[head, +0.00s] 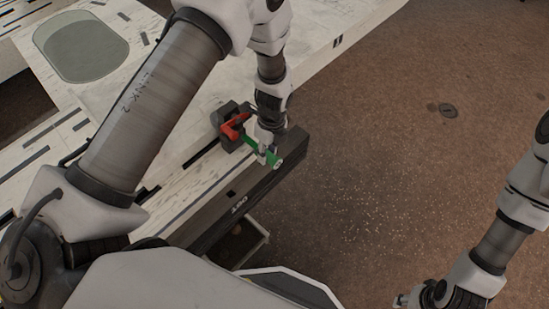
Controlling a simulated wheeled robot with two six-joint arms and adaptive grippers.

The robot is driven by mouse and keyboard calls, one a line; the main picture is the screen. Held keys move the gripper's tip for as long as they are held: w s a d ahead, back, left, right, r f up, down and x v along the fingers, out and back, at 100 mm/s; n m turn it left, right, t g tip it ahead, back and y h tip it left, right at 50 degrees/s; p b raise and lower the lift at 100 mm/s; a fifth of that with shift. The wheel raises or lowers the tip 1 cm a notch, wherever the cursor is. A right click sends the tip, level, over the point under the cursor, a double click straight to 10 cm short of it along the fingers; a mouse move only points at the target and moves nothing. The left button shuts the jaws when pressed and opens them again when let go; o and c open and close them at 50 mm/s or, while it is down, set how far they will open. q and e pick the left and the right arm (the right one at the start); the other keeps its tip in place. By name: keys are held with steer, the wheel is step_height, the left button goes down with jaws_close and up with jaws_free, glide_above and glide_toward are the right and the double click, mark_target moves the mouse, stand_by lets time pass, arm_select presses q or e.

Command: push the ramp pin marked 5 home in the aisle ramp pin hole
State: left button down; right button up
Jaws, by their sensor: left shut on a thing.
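A green pin (274,159) with a pale round end lies near the right end of a dark beam along the bench edge. Any mark on it is too small to read. My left gripper (266,153) comes down from above and is shut on the green pin. The pin's far end runs toward a dark block with a red lever-like part (234,127). I cannot make out a pin hole or how deep the pin sits. My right gripper (403,300) is low at the bottom right, away from the bench, and its fingers are too small to judge.
The pale bench (190,187) has dark slots and a recessed oval basin (80,48) at the upper left. The dark beam (222,222) with white lettering edges it. An open compartment (250,250) shows below the beam. The brown floor on the right is clear apart from a small round floor fitting (447,110).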

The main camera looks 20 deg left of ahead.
arm_select(q)
steer(key=shift+w+a+r, duration=0.1)
steer(key=shift+w+a, duration=0.2)
steer(key=shift+a, duration=0.6)
steer(key=shift+p, duration=0.35)
stand_by(0.4)
steer(key=shift+p, duration=0.4)
stand_by(0.4)
steer(key=shift+p, duration=0.4)
